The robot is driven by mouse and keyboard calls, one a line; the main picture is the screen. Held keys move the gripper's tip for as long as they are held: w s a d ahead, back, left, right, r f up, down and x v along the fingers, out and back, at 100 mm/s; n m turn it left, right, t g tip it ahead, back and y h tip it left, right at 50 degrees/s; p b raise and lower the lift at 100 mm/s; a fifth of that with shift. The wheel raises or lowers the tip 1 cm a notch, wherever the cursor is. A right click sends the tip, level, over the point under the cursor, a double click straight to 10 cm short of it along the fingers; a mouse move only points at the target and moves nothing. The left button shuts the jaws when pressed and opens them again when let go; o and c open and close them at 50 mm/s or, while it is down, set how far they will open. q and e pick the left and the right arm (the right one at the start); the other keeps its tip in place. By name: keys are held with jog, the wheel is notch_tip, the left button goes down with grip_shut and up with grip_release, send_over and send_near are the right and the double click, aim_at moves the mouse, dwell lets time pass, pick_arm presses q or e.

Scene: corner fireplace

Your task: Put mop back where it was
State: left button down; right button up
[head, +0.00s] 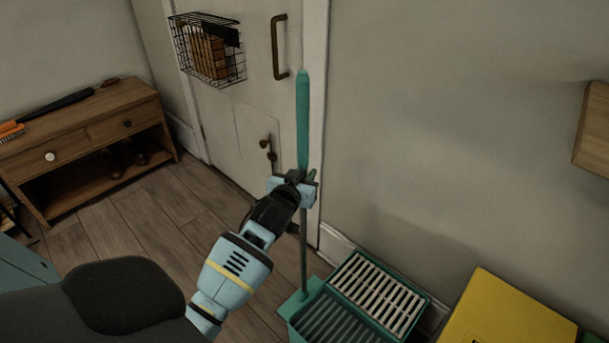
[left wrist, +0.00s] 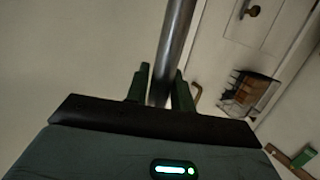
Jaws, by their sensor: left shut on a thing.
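The mop (head: 303,120) stands nearly upright, with a teal grip at the top and a thin grey shaft below. My left gripper (head: 298,182) is shut on it just below the teal grip. In the left wrist view the grey shaft (left wrist: 174,50) runs between the two dark fingers of the left gripper (left wrist: 160,88). The shaft's lower end reaches the left edge of a teal bucket (head: 428,297) with a slatted wringer. I cannot tell whether the mop's end is inside the bucket or against it. My right gripper is not in view.
A yellow object (head: 510,315) stands right of the bucket, by the wall. Behind the mop is a white door (head: 235,125) with a wire basket (head: 208,50) and handle (head: 278,48). A wooden console (head: 85,130) stands at left. Open wooden floor (head: 165,215) lies between.

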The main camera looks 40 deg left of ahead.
pick_arm(q)
jog(key=c, duration=1.6)
grip_release()
jog(key=shift+f, duration=0.15)
jog(key=shift+c, duration=0.2)
jog(key=o, duration=0.5)
jog(key=shift+c, duration=0.2)
jog(key=shift+r, duration=0.2)
jog(key=p+v, duration=0.2)
jog(key=v, duration=1)
